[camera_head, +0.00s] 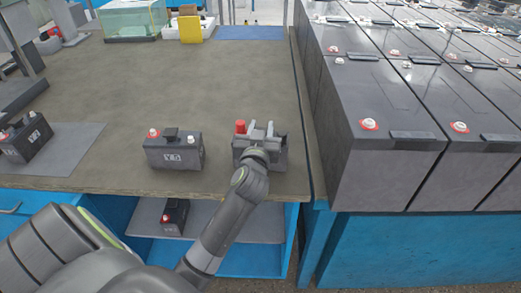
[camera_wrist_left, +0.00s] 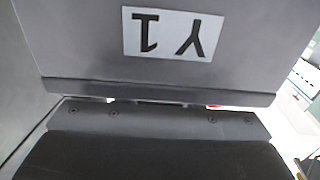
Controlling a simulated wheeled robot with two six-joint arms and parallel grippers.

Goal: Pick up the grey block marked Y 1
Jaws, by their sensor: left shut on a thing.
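The grey block marked Y 1 (camera_head: 241,157) is at the right front of the brown table, with a red cap on its top left. In the wrist view its white label (camera_wrist_left: 173,33) reads Y 1 upside down, and its face (camera_wrist_left: 80,40) fills the upper part. My left gripper (camera_head: 262,135) is over the block's top and shut on it. The gripper and wrist hide much of the block's front and right side. I cannot tell whether the block's base touches the table. My right gripper is not in view.
Another grey block (camera_head: 173,151) stands to the left on the table (camera_head: 215,80), and one more (camera_head: 26,139) stands on a grey mat (camera_head: 75,140). A small block (camera_head: 174,216) is on the shelf below. Large dark batteries (camera_head: 370,150) stand in rows at right. The table's middle is clear.

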